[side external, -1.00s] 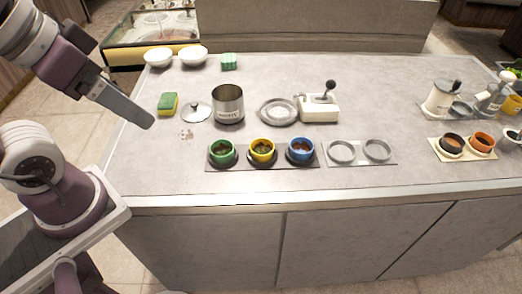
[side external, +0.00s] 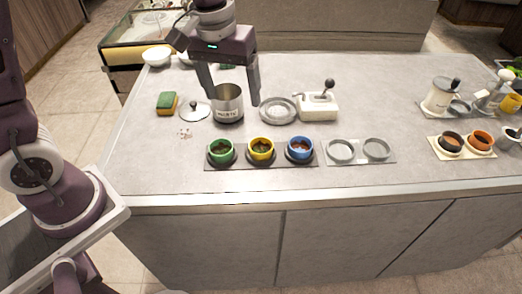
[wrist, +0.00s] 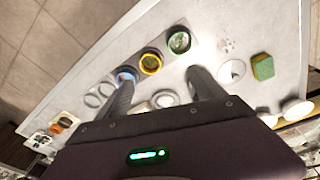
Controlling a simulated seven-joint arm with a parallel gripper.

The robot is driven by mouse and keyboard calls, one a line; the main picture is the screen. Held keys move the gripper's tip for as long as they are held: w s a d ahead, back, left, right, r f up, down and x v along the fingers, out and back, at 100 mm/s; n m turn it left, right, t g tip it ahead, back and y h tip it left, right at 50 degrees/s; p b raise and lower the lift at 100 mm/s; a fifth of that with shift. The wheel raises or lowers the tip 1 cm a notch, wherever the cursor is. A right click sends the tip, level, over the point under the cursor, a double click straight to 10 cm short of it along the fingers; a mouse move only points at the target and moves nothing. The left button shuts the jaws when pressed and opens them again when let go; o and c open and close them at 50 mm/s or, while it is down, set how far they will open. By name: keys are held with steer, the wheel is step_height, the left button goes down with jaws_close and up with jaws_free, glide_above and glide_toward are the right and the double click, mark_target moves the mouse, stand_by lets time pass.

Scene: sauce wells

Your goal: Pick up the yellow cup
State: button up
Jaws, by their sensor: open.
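The yellow cup (side external: 261,149) stands upright in the middle of a dark tray (side external: 240,165), between a green cup (side external: 221,151) on its left and a blue cup (side external: 300,148) on its right. It holds dark contents. My gripper (side external: 234,102) is open and empty, pointing down above the counter near the steel pot, behind and above the cups. In the wrist view the yellow cup (wrist: 151,63) shows ahead of the fingers, between their lines, apart from both. My gripper (wrist: 158,84) partly covers the blue cup (wrist: 126,75) there.
A steel pot (side external: 228,116) stands below the fingers, with a lid (side external: 195,111) and sponge (side external: 167,103) to its left. A round metal dish (side external: 278,110) and a white lever device (side external: 319,106) are to its right. A tray with two empty rings (side external: 358,151) adjoins the cups.

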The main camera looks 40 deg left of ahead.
steer(key=n+g, duration=0.2)
glide_toward(261, 142)
steer(key=s+d, duration=0.1)
steer(key=s, duration=0.2)
steer(key=f, duration=0.5)
steer(key=w+f, duration=0.1)
steer(key=f, duration=0.1)
steer(key=shift+d+f, duration=0.15)
steer(key=shift+d, duration=0.2)
steer(key=c, duration=1.4)
step_height(261, 142, up, 10)
steer(key=shift+r, duration=0.1)
steer(key=shift+c, duration=0.2)
